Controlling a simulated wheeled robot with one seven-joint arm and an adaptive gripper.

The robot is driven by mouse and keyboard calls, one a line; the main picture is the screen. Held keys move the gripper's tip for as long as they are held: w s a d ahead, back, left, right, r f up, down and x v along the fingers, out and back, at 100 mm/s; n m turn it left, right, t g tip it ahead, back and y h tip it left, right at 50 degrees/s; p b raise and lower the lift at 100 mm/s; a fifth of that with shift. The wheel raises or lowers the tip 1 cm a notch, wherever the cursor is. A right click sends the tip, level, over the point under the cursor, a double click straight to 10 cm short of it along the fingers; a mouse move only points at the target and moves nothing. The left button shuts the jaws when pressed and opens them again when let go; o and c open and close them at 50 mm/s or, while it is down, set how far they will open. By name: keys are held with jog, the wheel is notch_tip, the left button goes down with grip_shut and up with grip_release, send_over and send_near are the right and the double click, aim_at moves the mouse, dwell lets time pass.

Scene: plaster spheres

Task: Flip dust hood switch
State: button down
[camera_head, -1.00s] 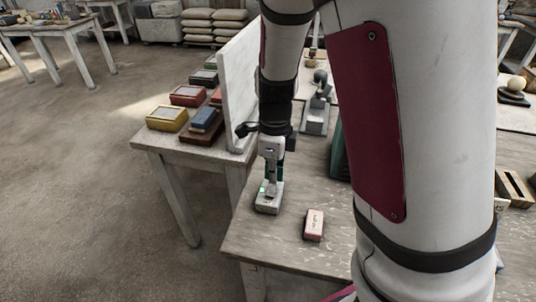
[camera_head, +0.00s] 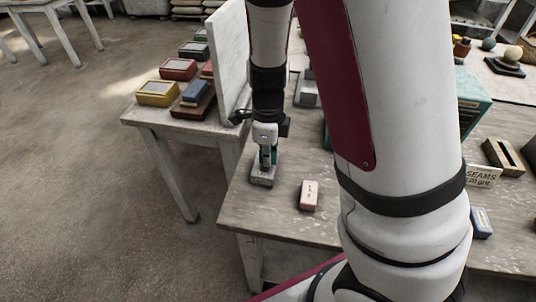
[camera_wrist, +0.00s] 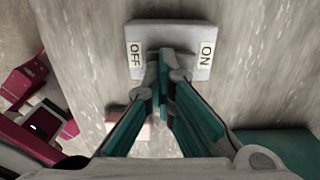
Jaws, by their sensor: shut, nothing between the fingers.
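The switch (camera_head: 262,179) is a small grey box near the left front of the work table. In the wrist view its plate (camera_wrist: 146,34) carries an OFF label on the left and an ON label on the right. My gripper (camera_head: 265,165) points down at the box, its fingertips over or against it. In the wrist view the shut, empty fingers (camera_wrist: 165,62) overlap the plate's lower middle, between the labels. They hide the lever, so I cannot tell its position or whether they touch it.
A pink block (camera_head: 309,195) lies on the table (camera_head: 270,217) to the right of the switch. A white upright panel (camera_head: 231,65) stands to the left, with several coloured boxes (camera_head: 157,93) beyond it. My arm covers much of the table's middle.

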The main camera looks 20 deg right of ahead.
jog(key=shift+w, duration=0.1)
jog(key=shift+w+d+r, duration=0.1)
jog(key=shift+w+d, duration=0.35)
jog(key=shift+w, duration=0.15)
